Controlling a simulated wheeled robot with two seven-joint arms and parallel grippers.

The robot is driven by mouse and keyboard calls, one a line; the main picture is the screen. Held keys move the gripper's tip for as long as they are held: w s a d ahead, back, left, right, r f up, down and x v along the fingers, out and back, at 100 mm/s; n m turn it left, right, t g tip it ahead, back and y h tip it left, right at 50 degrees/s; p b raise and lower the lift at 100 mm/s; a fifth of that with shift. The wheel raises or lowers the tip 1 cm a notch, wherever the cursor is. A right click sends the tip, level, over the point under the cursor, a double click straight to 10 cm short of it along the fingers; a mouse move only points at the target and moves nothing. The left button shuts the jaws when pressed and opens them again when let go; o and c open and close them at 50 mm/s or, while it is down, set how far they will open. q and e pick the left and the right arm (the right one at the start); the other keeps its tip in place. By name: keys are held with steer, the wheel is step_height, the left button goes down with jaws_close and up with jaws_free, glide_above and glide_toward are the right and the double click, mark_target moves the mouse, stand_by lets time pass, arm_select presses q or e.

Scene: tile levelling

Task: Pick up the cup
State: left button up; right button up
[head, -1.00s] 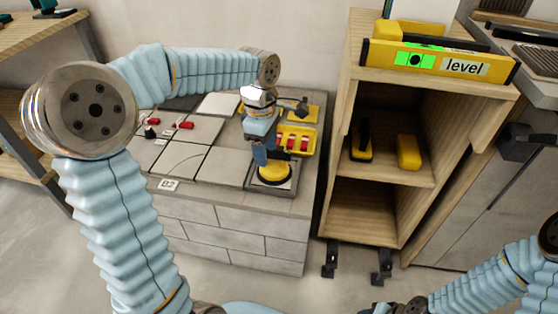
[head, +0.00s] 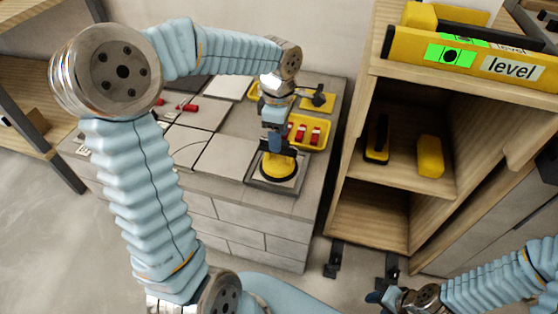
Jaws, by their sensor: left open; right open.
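The cup (head: 278,168), a round yellow suction cup with a dark base edge, sits on a grey square tile in the front right corner of the tiled block. My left gripper (head: 277,148) points down right over it, with its dark fingers at the cup's top. It is open; the fingers and wrist hide the cup's upper part, so I cannot tell whether they touch it. My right gripper (head: 380,297) is open at the bottom right, low in front of the shelf and far from the cup.
A yellow tray (head: 319,146) with red pieces lies right behind the cup. Red-handled pieces (head: 190,108) lie on the tiles at left. A wooden shelf (head: 345,214) stands to the right, with a yellow level (head: 490,66) on top and a yellow block (head: 430,156) inside.

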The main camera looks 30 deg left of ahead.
mark_target(282, 166)
arm_select(q)
step_height(282, 166, down, 5)
steer(key=shift+w+f, duration=0.15)
steer(key=shift+c, duration=0.4)
